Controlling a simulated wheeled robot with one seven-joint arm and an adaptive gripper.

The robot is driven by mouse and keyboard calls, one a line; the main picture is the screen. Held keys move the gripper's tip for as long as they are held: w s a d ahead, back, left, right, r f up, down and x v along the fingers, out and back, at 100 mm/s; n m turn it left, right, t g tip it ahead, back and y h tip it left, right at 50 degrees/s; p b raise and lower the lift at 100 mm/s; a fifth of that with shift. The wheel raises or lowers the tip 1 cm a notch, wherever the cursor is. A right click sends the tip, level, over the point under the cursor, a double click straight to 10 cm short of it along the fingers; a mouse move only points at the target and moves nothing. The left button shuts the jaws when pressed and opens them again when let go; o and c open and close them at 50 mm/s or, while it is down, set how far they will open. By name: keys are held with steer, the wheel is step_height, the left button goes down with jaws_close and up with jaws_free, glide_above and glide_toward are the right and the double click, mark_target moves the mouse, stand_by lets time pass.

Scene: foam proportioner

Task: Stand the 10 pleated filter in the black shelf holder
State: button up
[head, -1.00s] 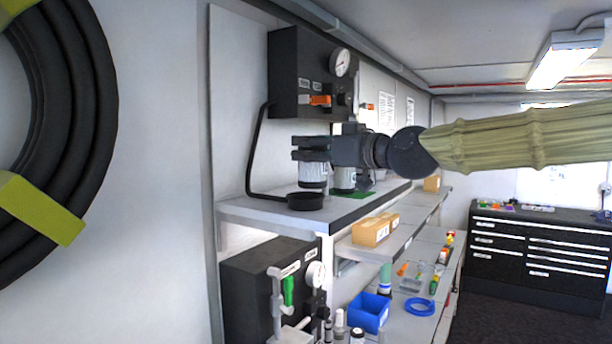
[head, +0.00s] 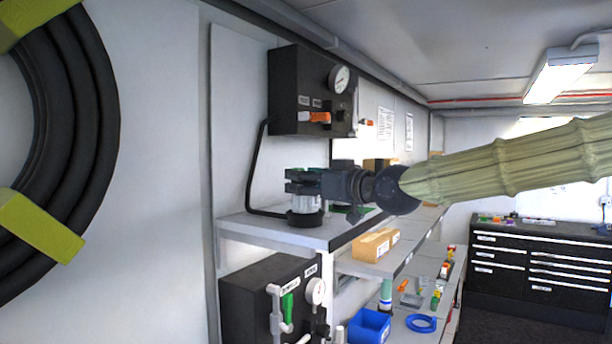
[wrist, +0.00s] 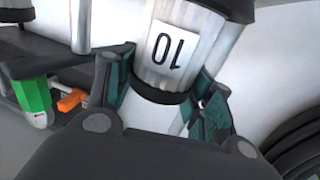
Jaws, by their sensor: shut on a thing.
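The 10 pleated filter (head: 306,201) is a white pleated cylinder, upright in the head view. My gripper (head: 300,182) is shut on its upper part. The wrist view shows its label "10" (wrist: 166,50) upside down, with the teal-padded fingers (wrist: 158,88) on both sides.
A black box with a gauge (head: 340,78) and an orange handle (head: 315,117) hangs above the shelf. A bent black tube (head: 250,180) runs down close to the left of my gripper. Cardboard boxes (head: 375,244) and a blue bin (head: 369,325) stand lower down.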

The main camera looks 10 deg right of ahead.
steer(key=shift+f, duration=0.15)
steer(key=o, duration=1.1)
steer(key=shift+w, duration=0.1)
steer(key=shift+o, duration=0.2)
